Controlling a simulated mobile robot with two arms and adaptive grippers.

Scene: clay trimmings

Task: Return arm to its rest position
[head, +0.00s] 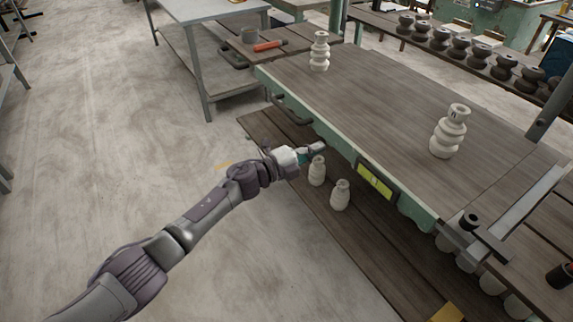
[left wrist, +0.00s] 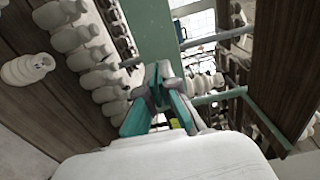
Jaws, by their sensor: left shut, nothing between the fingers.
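My left arm (head: 205,210) reaches in from the lower left of the head view, stretched out over the floor. Its gripper (head: 318,148) is beside the front edge of the workbench, over the lower shelf and close to a pale clay vessel (head: 317,171). In the left wrist view the teal-padded fingers (left wrist: 158,88) are together, with nothing held between them. Whether the gripper touches the bench edge or the vessel, I cannot tell. My right gripper is not in view.
The wooden workbench (head: 390,110) carries two stacked pale vessels, one near the back (head: 319,52) and one at right (head: 448,132). Another pale vessel (head: 340,195) stands on the lower shelf (head: 385,250). A yellow-green box (head: 375,183) is on the bench front. Open floor (head: 110,150) lies left.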

